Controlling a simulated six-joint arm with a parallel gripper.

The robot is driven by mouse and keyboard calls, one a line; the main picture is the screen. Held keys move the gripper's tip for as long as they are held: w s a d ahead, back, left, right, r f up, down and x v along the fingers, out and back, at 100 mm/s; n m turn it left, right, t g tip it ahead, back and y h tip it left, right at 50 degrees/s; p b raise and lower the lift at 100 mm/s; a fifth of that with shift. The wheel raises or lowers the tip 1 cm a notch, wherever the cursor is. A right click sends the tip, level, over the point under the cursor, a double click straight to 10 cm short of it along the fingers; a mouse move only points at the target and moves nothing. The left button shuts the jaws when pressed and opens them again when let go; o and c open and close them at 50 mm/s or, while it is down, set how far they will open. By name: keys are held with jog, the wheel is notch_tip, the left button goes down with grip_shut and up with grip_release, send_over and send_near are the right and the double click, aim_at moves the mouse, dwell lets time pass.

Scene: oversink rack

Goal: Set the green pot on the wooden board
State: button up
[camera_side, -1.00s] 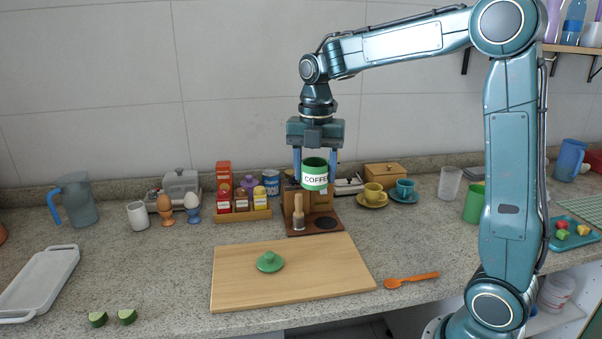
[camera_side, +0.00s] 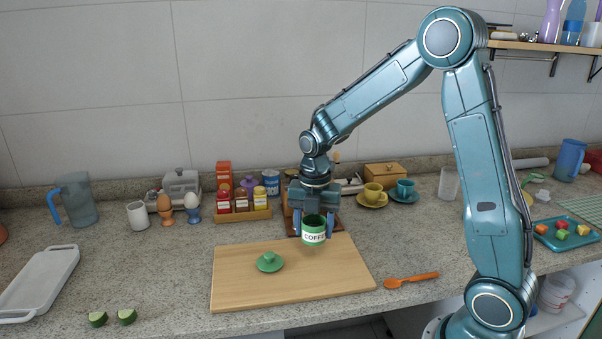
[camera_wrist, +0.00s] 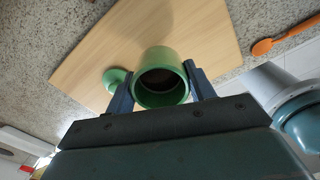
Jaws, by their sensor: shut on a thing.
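The green pot (camera_side: 314,236), with a white band reading COFFEE, is upright and open at the top. My gripper (camera_side: 314,228) is shut on its sides, with one finger on each side. The pot is over the back right part of the wooden board (camera_side: 240,290); I cannot tell for sure whether its base touches the board. A green lid (camera_side: 269,262) with a knob lies on the board, left of the pot. In the wrist view the pot (camera_wrist: 162,80) sits between my fingers, its inside dark, with the lid (camera_wrist: 114,78) beside it.
An orange spoon (camera_side: 411,281) lies right of the board. Behind the board stand a spice rack (camera_side: 243,214) with jars and a brown coffee stand (camera_side: 338,214), partly hidden by my gripper. Cut green pieces (camera_side: 112,318) and a white tray (camera_side: 40,282) lie to the left.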

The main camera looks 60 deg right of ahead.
aim_at(313, 259)
jog(key=shift+f, duration=0.7)
jog(key=shift+f, duration=0.15)
jog(key=shift+f, duration=2)
jog(key=shift+f, duration=0.1)
jog(key=o, duration=1.2)
notch_tip(313, 259, up, 12)
jog(key=shift+r, duration=0.1)
